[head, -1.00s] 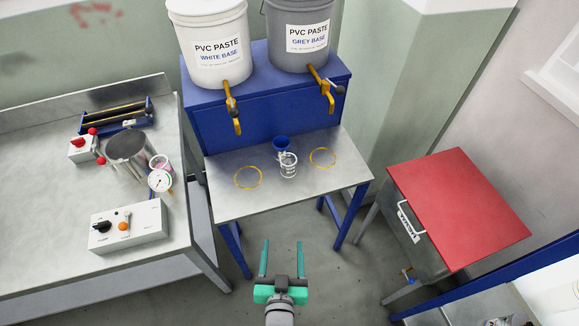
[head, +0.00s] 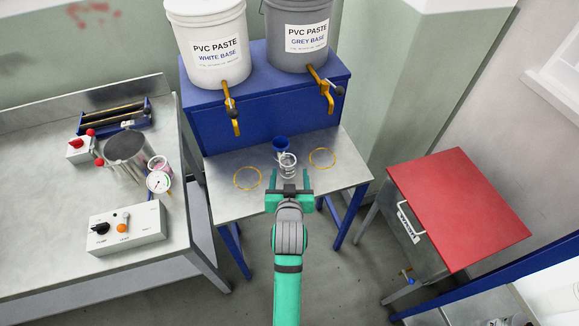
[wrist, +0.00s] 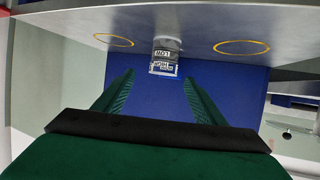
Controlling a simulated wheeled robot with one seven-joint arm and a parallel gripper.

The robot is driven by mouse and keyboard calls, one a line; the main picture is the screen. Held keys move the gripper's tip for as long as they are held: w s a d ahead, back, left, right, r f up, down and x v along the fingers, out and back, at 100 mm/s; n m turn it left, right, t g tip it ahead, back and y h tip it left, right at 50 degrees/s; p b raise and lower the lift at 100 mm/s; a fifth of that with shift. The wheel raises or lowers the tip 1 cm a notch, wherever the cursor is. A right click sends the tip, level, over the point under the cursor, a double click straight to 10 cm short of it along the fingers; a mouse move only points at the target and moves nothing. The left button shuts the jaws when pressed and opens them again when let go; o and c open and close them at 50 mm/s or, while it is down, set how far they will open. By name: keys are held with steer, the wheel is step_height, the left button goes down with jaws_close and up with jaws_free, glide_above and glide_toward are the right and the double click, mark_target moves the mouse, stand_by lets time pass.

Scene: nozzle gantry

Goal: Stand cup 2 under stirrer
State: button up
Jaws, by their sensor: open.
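A small clear cup with white markings (head: 288,160) stands on the steel-topped table between two yellow rings. It shows in the wrist view (wrist: 165,57) with printed labels, upside down there. I cannot read a cup number. My gripper (head: 291,179) is open and empty, with its fingers pointing at the cup from the near side. In the wrist view the cup lies just beyond and between the fingertips (wrist: 158,74). Another clear cup with pinkish contents (head: 158,163) is on the left bench, partly hidden by a gauge. I cannot tell which thing is the stirrer.
Yellow rings lie left (head: 248,179) and right (head: 322,158). Taps hang from the white bucket (head: 208,45) and grey bucket (head: 303,35). The left bench holds a control box (head: 127,228). A red-lidded tank (head: 458,207) stands right.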

mark_target(288, 157)
steer(key=x, duration=0.2)
steer(key=shift+w+a+f, duration=0.15)
steer(key=shift+w+a, duration=0.05)
steer(key=shift+w+a+f, duration=0.15)
steer(key=shift+w+a, duration=0.1)
steer(key=shift+w, duration=0.2)
steer(key=shift+x, duration=2.65)
steer(key=shift+d, duration=0.15)
steer(key=c, duration=1.2)
steer(key=shift+c, duration=0.5)
steer(key=shift+r, duration=0.2)
